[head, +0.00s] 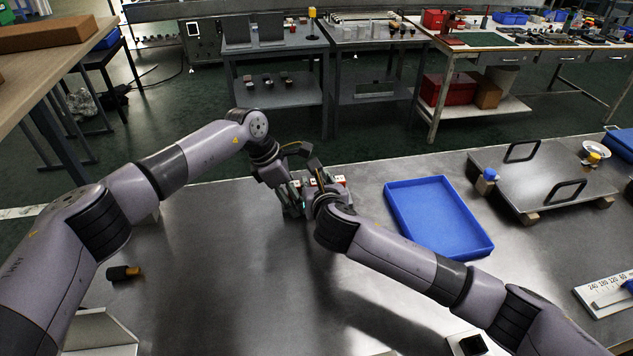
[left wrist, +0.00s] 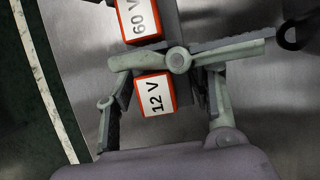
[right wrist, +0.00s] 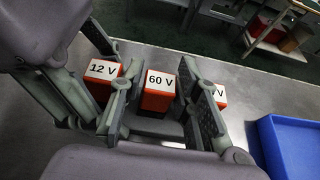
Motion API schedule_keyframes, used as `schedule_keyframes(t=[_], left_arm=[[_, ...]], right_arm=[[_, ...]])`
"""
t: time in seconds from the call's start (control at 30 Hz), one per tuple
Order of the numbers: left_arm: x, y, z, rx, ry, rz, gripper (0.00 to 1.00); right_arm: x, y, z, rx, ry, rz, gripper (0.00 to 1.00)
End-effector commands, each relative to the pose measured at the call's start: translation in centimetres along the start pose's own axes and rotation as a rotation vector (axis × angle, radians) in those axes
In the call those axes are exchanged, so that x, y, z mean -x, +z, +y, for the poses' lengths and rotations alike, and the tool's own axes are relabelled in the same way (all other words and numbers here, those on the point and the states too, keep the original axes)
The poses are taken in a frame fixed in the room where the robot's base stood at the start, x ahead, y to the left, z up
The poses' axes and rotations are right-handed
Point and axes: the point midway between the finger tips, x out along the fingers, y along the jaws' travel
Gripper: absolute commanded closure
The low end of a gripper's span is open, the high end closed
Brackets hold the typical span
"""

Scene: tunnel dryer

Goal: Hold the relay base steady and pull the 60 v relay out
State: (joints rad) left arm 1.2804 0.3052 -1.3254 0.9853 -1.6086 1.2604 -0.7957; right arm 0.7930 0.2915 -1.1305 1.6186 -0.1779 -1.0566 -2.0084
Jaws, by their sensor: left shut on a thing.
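The 60 V relay (right wrist: 158,90) is orange with a white top label and stands upright in the middle of a row. It also shows in the left wrist view (left wrist: 138,20). The relay base (right wrist: 150,125) is dark and mostly hidden under the relays and fingers. My left gripper (head: 289,196) is shut on the base, its fingers either side of the 12 V relay (left wrist: 154,101) with gaps to that relay. My right gripper (right wrist: 163,108) is open, with one finger on each side of the 60 V relay and a gap beside it.
A third relay (right wrist: 220,97) is partly hidden behind a right finger. A blue tray (head: 437,217) lies right of the base. Farther right is a metal plate with handles (head: 540,175). A black and orange object (head: 123,273) lies at left. The front middle of the table is clear.

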Motion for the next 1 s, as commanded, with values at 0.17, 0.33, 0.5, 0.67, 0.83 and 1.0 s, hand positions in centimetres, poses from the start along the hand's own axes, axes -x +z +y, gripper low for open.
schedule_keyframes(t=[0.17, 0.33, 0.5, 0.67, 0.83, 1.0], left_arm=[[0.03, 0.01, 0.03, 0.0, 0.001, -0.001, 0.85], [0.03, 0.0, 0.03, 0.0, 0.001, 0.0, 0.85], [0.03, 0.0, 0.03, 0.0, 0.001, 0.0, 0.85], [0.03, 0.0, 0.03, 0.0, 0.001, 0.0, 0.85], [0.03, 0.0, 0.03, 0.0, 0.001, 0.0, 0.85], [0.03, -0.01, 0.03, 0.0, 0.001, 0.0, 0.85]], right_arm=[[-0.11, 0.01, -0.03, 0.0, -0.001, 0.0, 0.7], [-0.09, 0.01, -0.03, 0.0, -0.001, 0.0, 0.75], [-0.08, 0.0, -0.03, 0.0, -0.001, 0.0, 0.87], [-0.07, -0.01, -0.03, 0.0, -0.001, 0.0, 0.97], [-0.07, -0.01, -0.04, 0.0, -0.001, 0.0, 0.81], [-0.07, -0.02, -0.04, 0.0, -0.001, 0.0, 0.92]])
